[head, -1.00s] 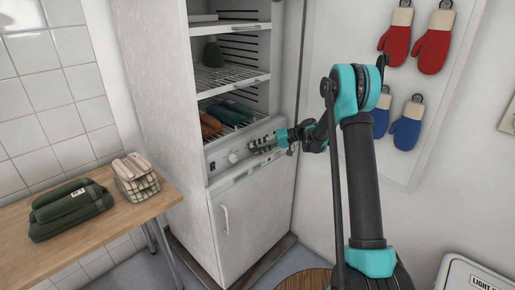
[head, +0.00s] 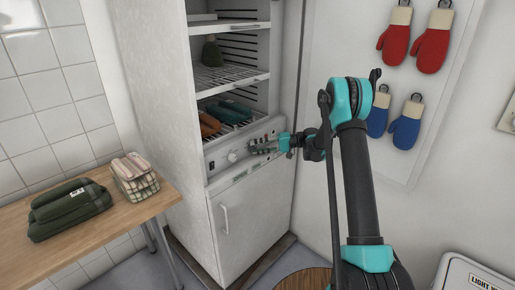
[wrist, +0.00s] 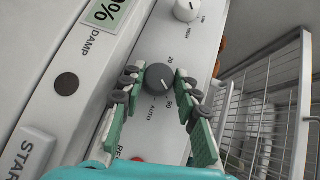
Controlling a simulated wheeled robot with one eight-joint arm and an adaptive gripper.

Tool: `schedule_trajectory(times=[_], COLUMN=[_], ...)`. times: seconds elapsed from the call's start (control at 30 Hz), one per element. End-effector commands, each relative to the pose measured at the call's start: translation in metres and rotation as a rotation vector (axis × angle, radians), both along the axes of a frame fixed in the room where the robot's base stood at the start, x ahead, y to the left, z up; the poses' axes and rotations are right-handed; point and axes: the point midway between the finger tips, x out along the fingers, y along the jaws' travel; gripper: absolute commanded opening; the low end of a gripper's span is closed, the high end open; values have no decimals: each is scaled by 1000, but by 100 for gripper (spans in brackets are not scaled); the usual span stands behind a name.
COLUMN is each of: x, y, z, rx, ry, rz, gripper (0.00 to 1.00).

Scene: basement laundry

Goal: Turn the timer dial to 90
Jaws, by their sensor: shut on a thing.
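The timer dial (wrist: 158,77) is a dark grey round knob with a white pointer line, on a pale control panel (wrist: 125,60). In the head view my gripper (head: 262,148) is at the cabinet's panel (head: 219,162) and hides the dial.
A white knob (wrist: 187,10) and a START button (wrist: 22,155) share the panel. Wire racks (wrist: 272,110) are close beside my gripper. A table (head: 110,220) with green folded cloth (head: 68,210) and a basket (head: 135,178) stands left. Mitts (head: 431,52) hang right.

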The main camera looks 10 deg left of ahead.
Motion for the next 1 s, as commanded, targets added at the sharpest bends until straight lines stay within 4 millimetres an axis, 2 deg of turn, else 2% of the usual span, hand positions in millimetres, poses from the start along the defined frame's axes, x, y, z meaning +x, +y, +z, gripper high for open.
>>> schedule_trajectory(times=[0.13,0.17,0.3,0.7,1.0], x=[0,0,0,0,-2], y=[0,0,0,0,1], z=[0,0,0,1,5], rx=[-1,-1,-1,-18,-179], ry=[0,0,0,-20,-228], rz=[-1,-1,-1,-1,0], gripper=[2,35,52,52,52])
